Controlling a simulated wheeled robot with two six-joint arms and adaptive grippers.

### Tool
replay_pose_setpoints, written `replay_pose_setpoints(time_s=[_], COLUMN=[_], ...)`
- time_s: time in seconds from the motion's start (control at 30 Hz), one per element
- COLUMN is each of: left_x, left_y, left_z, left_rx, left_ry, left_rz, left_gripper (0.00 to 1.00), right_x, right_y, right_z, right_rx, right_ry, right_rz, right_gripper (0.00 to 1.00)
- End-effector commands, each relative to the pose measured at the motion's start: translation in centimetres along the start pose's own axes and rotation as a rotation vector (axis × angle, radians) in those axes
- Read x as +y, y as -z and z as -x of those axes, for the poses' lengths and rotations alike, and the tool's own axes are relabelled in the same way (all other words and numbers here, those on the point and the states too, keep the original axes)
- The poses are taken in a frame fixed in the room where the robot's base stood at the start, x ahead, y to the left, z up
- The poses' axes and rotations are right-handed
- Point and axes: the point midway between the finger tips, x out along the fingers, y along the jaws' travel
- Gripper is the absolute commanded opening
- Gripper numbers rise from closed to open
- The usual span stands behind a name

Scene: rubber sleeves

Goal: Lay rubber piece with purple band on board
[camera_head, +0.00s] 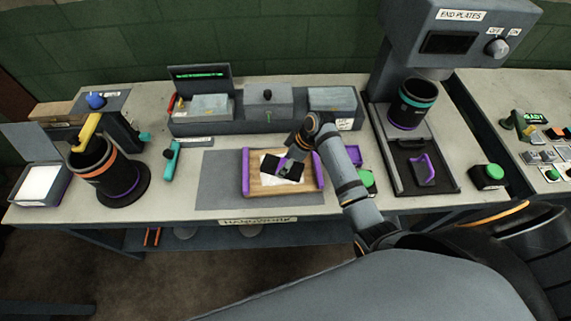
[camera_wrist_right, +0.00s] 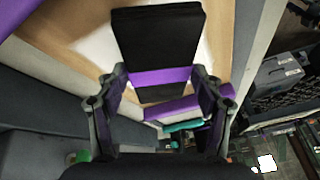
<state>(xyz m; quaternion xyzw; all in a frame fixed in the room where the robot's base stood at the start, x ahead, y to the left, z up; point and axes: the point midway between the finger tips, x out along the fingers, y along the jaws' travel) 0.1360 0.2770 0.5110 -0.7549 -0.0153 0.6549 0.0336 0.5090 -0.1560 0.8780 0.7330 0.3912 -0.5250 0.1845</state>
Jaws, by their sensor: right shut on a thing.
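The rubber piece is a black flat piece with a purple band (camera_wrist_right: 158,76); it also shows in the head view (camera_head: 291,171). My right gripper (camera_wrist_right: 160,84) is shut on it near the band, with a finger on each side. In the head view my right gripper (camera_head: 286,163) is over the board. The wooden board (camera_head: 256,187) has purple end bars and carries a white sheet (camera_head: 267,179). The board also shows in the right wrist view (camera_wrist_right: 222,30), behind the piece. I cannot tell whether the piece touches the sheet. My left gripper is out of view.
The board lies on a grey mat (camera_head: 218,180). A grey unit with bins (camera_head: 268,97) stands behind it. The end plates machine (camera_head: 460,40) stands at right.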

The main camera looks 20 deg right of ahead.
Motion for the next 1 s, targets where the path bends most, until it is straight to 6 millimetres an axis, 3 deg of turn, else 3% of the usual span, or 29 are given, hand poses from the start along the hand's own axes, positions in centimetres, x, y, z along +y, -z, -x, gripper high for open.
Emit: replay_pose_setpoints(time_s=[0.1, 0.13, 0.3, 0.7, 1.0], left_x=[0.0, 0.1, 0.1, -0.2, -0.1], left_y=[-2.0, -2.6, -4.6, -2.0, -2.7], left_z=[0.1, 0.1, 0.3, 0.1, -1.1], left_rx=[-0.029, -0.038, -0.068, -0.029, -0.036], left_ry=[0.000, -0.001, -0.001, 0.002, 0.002], left_rz=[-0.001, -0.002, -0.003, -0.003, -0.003], left_gripper=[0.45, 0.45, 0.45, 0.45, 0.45], right_x=[0.1, 0.1, 0.1, 0.1, 0.3], right_y=[-0.1, -0.1, -0.1, 0.0, -0.1], right_z=[-0.2, -0.2, -0.2, 0.5, 7.1], right_rx=[0.001, 0.000, 0.001, 0.001, 0.000], right_ry=[-0.001, -0.001, -0.001, -0.003, -0.008], right_rz=[0.000, 0.000, 0.001, 0.001, 0.004], right_gripper=[0.22, 0.69, 0.90, 0.90, 0.90])
